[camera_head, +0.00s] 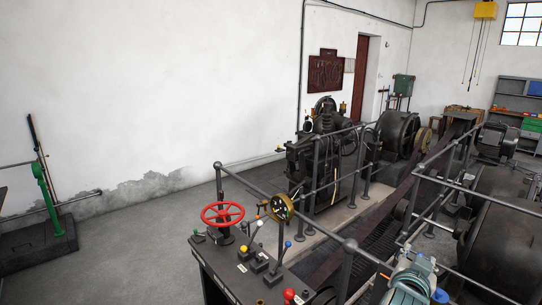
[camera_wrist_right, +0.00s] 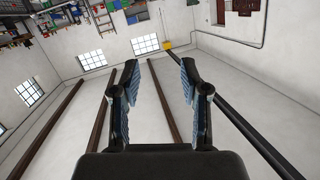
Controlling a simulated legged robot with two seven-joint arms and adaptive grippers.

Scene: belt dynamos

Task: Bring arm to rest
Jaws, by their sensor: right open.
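My right gripper (camera_wrist_right: 160,75) is open in the right wrist view, with nothing between its two blue-padded fingers. In the head view a pale blue-grey part of my right arm (camera_head: 410,283) shows at the bottom right, by the railing; whether the fingers show there I cannot tell. My left gripper is not in view.
A control desk (camera_head: 240,281) with a red handwheel (camera_head: 222,213) and coloured levers stands front centre. Railings (camera_head: 350,245) run beside the belt (camera_head: 400,200) and dark machines (camera_head: 325,140). A green lever stand (camera_head: 48,190) is at left. Floor between is clear.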

